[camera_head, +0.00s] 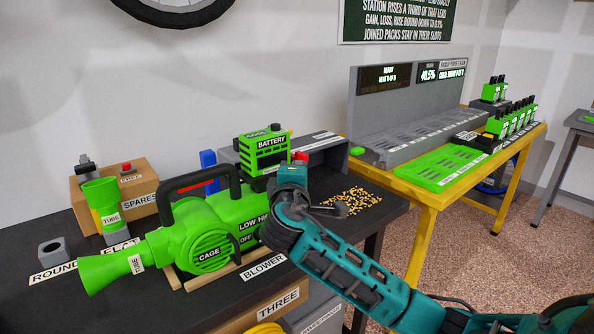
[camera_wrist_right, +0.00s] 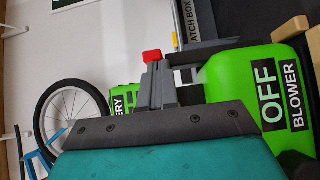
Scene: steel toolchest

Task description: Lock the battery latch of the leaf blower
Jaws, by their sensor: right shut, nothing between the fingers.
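The green leaf blower (camera_head: 220,225) lies on the black bench with its nozzle to the left. The green battery (camera_head: 264,150) stands upright at the blower's rear and shows partly in the right wrist view (camera_wrist_right: 124,101). A small red piece (camera_head: 301,157), which looks like the battery latch, shows beside the battery; it also shows in the right wrist view (camera_wrist_right: 152,57). My right gripper (camera_wrist_right: 158,86) is shut and empty, its fingertips close to the red piece; I cannot tell whether they touch. In the head view my right wrist hides the fingers and part of the blower's rear.
A cardboard spares box (camera_head: 140,195) and a green tube (camera_head: 102,200) stand at the back left. Scattered yellow bits (camera_head: 355,200) lie right of my wrist. A grey shelf (camera_head: 325,142) is behind the battery. A yellow-framed table (camera_head: 425,190) with a charging station stands to the right.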

